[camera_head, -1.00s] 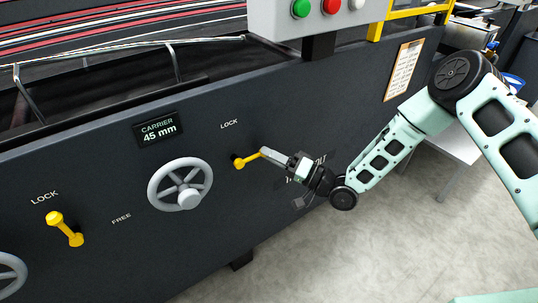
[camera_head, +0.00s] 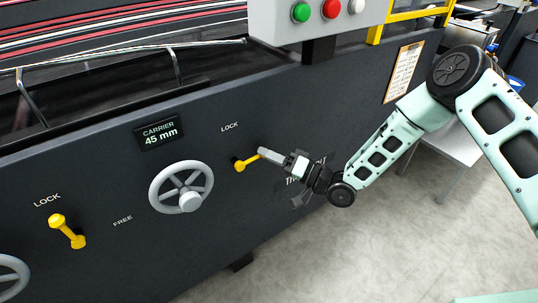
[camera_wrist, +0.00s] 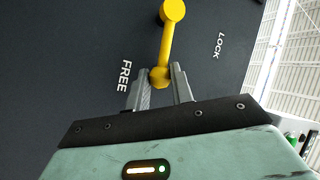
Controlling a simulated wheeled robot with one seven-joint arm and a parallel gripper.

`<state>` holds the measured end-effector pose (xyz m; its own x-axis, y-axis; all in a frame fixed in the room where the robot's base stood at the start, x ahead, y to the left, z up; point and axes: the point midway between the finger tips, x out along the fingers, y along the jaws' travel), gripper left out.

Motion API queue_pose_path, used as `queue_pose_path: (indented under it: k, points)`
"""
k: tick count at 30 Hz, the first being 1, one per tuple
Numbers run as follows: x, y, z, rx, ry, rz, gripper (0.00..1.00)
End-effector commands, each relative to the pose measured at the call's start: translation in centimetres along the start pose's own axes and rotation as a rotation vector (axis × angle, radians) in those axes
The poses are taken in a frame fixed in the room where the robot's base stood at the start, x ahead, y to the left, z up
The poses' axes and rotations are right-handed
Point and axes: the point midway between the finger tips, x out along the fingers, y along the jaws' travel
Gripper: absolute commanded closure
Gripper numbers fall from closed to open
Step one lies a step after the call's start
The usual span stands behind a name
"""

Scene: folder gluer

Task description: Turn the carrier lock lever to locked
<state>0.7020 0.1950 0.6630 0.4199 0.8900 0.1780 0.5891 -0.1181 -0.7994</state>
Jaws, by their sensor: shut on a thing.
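The yellow carrier lock lever (camera_head: 247,160) is on the dark machine panel, right of the carrier handwheel and below a LOCK label (camera_head: 229,127). Its arm points right and slightly up from its hub. My gripper (camera_head: 262,153) is shut on the lever's free end. In the wrist view the lever (camera_wrist: 166,42) runs from its hub at the top to its knob between my gripper's fingers (camera_wrist: 159,82). There, a FREE label (camera_wrist: 124,76) is left of the lever and a LOCK label (camera_wrist: 218,46) is right of it.
A grey handwheel (camera_head: 181,187) sits left of the lever, under a CARRIER 45 mm display (camera_head: 158,132). A second yellow lever (camera_head: 67,231) is farther left. A grey button box (camera_head: 305,18) overhangs above. The floor (camera_head: 340,255) in front is clear.

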Motion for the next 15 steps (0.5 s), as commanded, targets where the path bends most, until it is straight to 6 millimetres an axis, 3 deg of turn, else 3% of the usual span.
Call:
queue_pose_path:
  k: [15]
  points:
    - [1.1,-3.6,-1.6,-0.369,-0.187,0.142,1.0]
